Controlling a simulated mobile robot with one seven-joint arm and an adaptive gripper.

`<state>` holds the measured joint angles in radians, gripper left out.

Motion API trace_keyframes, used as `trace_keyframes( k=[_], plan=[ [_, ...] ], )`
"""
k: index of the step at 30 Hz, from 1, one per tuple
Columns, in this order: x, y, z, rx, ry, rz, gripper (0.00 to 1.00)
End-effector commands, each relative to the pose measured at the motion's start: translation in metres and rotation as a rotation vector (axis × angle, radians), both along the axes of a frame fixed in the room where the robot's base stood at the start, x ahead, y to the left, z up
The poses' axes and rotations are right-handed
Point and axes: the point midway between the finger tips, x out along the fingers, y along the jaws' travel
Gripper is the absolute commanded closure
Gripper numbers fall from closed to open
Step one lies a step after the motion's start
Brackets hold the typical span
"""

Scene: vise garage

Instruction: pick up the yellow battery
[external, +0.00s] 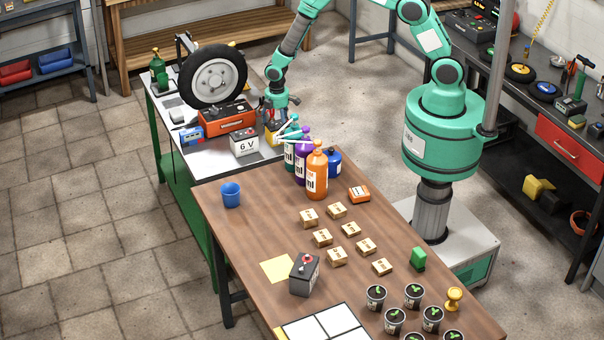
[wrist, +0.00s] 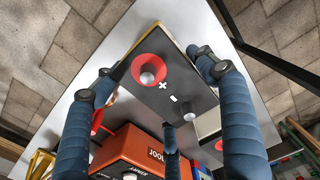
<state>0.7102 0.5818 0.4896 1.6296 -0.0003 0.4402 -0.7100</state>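The yellow battery (external: 271,138) stands on the metal-topped bench, partly hidden by my gripper and the bottles in the external view. In the wrist view I look down on the dark top of the battery (wrist: 185,90), with a red-ringed plus terminal, a paler terminal and a thin yellow edge. My gripper (external: 277,117) is directly above it, pointing down. In the wrist view its blue fingers (wrist: 155,82) are spread apart around the battery's top, with nothing clamped. Whether a fingertip touches the battery, I cannot tell.
A red-orange toolbox (external: 228,117), a grey 6 V battery (external: 244,143) and a blue box (external: 190,134) stand close by. A wheel (external: 214,76) stands behind. An orange bottle (external: 317,172) and other bottles stand just in front on the wooden table (external: 215,215).

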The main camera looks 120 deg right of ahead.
Motion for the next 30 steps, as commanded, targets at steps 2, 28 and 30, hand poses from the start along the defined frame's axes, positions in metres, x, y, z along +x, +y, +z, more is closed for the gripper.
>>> trace_keyframes(
  k=[2, 28, 30],
  plan=[
    [0.0, 0.0, 0.0, 0.0, 0.0, 0.0, 0.52],
    [0.001, -0.001, 0.023, -0.002, -0.003, 0.0, 0.87],
    [0.002, -0.001, 0.031, -0.003, -0.004, 0.0, 0.87]
  ],
)
